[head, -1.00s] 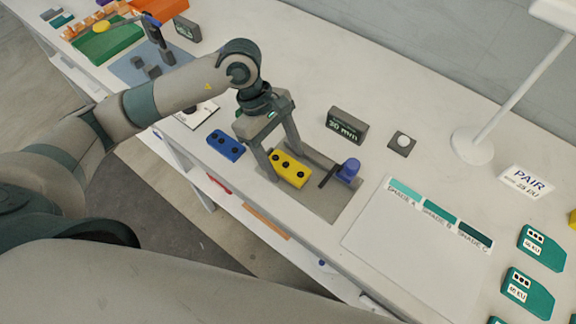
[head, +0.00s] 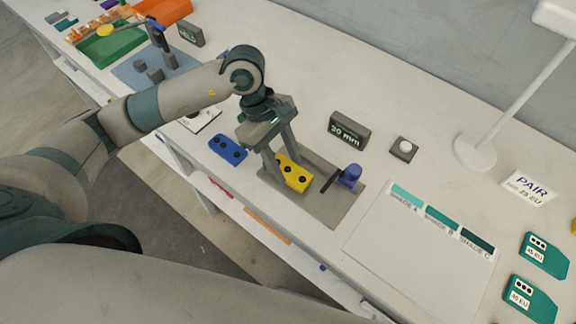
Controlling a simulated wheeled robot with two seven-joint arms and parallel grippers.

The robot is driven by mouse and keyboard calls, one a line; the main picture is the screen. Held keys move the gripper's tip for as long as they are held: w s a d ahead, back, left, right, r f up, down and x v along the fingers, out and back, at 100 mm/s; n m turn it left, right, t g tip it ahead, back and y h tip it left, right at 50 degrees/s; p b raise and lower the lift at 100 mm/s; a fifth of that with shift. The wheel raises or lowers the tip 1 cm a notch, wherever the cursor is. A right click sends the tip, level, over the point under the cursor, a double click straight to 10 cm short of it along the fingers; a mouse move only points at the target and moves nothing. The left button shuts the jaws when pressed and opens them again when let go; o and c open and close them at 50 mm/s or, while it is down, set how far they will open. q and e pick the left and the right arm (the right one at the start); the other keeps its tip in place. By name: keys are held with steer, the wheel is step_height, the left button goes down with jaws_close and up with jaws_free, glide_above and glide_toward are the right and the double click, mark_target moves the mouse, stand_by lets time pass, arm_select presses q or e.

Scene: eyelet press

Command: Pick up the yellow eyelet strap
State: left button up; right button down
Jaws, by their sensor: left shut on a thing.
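The yellow eyelet strap (head: 295,177) is a small yellow block with dark round holes, at the left end of a grey plate. My left gripper (head: 285,172) points down over it, with its fingers closed on the strap and partly hiding it. I cannot tell whether the strap is clear of the plate. My right gripper is not in view.
A blue strap (head: 228,149) lies just left of the gripper. A blue knob with a dark lever (head: 349,176) stands on the grey plate (head: 325,208). A "30 mm" block (head: 349,131) stands behind. A white sheet with green labels (head: 415,260) lies to the right.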

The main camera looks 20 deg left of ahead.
mark_target(286, 172)
arm_select(q)
steer(key=shift+r, duration=0.1)
steer(key=shift+r, duration=0.6)
steer(key=r, duration=0.1)
steer(key=s+r+p, duration=0.1)
steer(key=r, duration=0.1)
steer(key=shift+d+r, duration=0.15)
steer(key=shift+r, duration=0.05)
steer(key=s+d+r+p, duration=0.3)
steer(key=s+r+p, duration=0.3)
steer(key=s, duration=0.4)
steer(key=shift+r, duration=0.15)
steer(key=shift+d, duration=0.1)
